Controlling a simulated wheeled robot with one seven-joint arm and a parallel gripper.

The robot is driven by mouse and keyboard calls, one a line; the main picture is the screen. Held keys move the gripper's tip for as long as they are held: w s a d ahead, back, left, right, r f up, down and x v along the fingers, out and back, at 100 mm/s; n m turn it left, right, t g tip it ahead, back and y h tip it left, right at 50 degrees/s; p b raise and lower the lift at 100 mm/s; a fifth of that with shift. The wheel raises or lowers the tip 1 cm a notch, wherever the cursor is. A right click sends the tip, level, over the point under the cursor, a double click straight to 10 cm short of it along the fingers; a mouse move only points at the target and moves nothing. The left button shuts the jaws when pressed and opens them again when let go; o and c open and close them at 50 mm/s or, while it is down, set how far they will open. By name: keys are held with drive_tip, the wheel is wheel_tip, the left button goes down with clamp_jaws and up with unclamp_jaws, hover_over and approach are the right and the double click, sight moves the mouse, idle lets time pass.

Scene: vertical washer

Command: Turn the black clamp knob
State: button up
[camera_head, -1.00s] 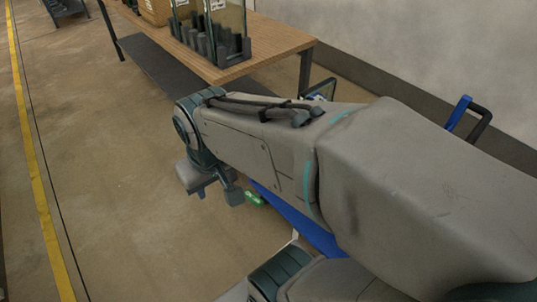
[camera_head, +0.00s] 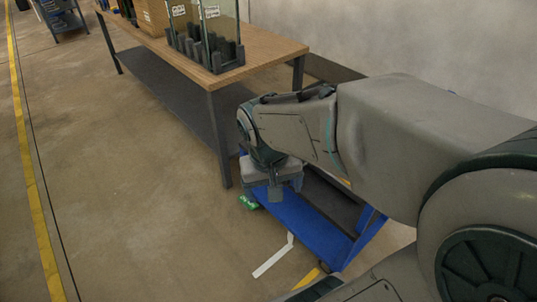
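The black clamp knob is not discernible in this view. My gripper (camera_head: 272,188) is at the end of my grey arm, pointing down just above the left end of a blue cart (camera_head: 300,215). Its fingertips are too small and too much hidden to tell whether it is open or shut. My arm covers the upper part of the cart and whatever lies behind it.
A wooden-topped table (camera_head: 268,52) with glass panes (camera_head: 213,30) in a dark rack (camera_head: 222,58) stands behind. A cardboard box (camera_head: 153,14) sits on it. A green object (camera_head: 249,202) shows at the cart's left end. The floor to the left is open.

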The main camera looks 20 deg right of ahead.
drive_tip(key=w+d+f+m+g+h+b, duration=0.1)
drive_tip(key=w+d+f+m+h+b, duration=0.2)
drive_tip(key=f, duration=0.5)
drive_tip(key=w+d+f+g+h+b, duration=0.1)
drive_tip(key=w+d+f+h+b, duration=0.2)
drive_tip(key=w+f, duration=0.35)
drive_tip(key=w+d+f+m+g+h+b, duration=0.1)
drive_tip(key=w+f+m+h+b, duration=0.1)
drive_tip(key=w+f+b, duration=0.45)
drive_tip(key=w+a+f+t+h+b, duration=0.1)
drive_tip(key=w+f+t+h+b, duration=0.35)
drive_tip(key=f, duration=0.45)
drive_tip(key=w+a+f+t+h+b, duration=0.1)
drive_tip(key=w+f+t+h+b, duration=0.25)
drive_tip(key=w+f, duration=0.4)
drive_tip(key=x, duration=0.4)
drive_tip(key=f+b+x, duration=0.1)
drive_tip(key=x, duration=0.3)
drive_tip(key=s+f+x, duration=0.1)
drive_tip(key=x, duration=0.3)
drive_tip(key=shift+w+d+b, duration=0.15)
drive_tip(key=shift+d+b, duration=0.15)
drive_tip(key=shift+d, duration=0.3)
drive_tip(key=shift+c, duration=0.3)
drive_tip(key=c, duration=0.9)
